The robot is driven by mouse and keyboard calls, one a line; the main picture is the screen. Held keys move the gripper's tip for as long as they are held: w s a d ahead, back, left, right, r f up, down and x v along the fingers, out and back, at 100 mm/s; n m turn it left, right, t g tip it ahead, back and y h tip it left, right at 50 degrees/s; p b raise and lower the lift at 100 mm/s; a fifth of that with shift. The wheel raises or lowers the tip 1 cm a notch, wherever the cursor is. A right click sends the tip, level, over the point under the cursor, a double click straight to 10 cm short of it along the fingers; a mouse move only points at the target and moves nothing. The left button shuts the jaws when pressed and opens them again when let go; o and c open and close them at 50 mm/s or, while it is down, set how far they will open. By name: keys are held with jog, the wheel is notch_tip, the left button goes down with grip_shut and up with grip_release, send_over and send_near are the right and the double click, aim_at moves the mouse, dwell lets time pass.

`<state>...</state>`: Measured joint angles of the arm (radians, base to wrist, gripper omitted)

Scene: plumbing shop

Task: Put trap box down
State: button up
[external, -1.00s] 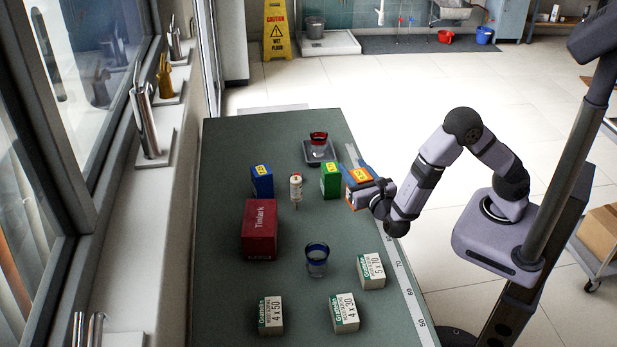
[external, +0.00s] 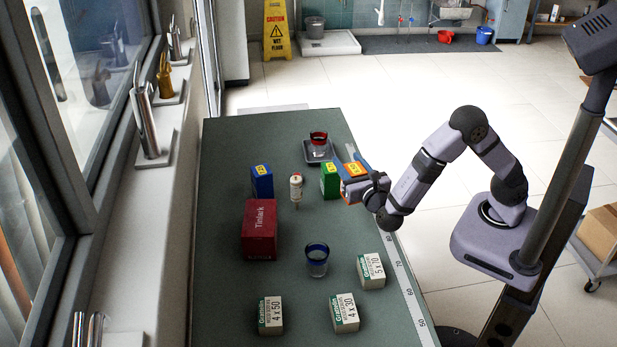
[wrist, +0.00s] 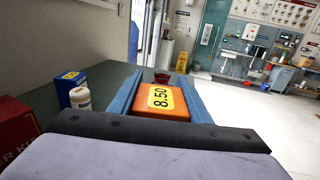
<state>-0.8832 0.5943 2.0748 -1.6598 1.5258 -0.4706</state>
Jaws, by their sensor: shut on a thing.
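My gripper (external: 355,178) is shut on the orange trap box (external: 352,190), at the right side of the green table (external: 225,290). In the wrist view the box (wrist: 165,104) sits between the two blue fingers, its yellow 8.50 label on top. The box is just right of a green box (external: 329,182) of similar size. I cannot tell whether these two touch, or whether the held box rests on the table or hangs just above it.
A white bottle (external: 296,190), blue box (external: 262,182) and dark red Tinlark box (external: 259,230) stand to the left. A blue-rimmed glass (external: 316,262) and several white cartons (external: 371,271) are in front.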

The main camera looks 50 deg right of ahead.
jog(key=w+a+r+n+t+y, duration=0.1)
jog(key=w+a+r+n+y, duration=0.15)
jog(key=w+a+r, duration=0.35)
jog(key=w+a+r+n+t+y, duration=0.1)
jog(key=w+a+r+y, duration=0.2)
jog(key=a, duration=0.5)
jog(key=w+a+r+n+t+y, duration=0.1)
jog(key=w+a+r+n+y, duration=0.1)
jog(key=w+a+r, duration=0.4)
jog(key=s+a+f+n+y+p, duration=0.1)
jog(key=a+f, duration=0.3)
jog(key=f, duration=0.8)
jog(key=shift+a+f+y+p, duration=0.2)
jog(key=shift+a+y+p, duration=0.15)
jog(key=shift+y, duration=0.4)
jog(key=shift+f+b, duration=0.2)
jog(key=shift+b, duration=0.1)
jog(key=o, duration=1.2)
jog(key=shift+r+p, duration=0.2)
jog(key=shift+p, duration=0.1)
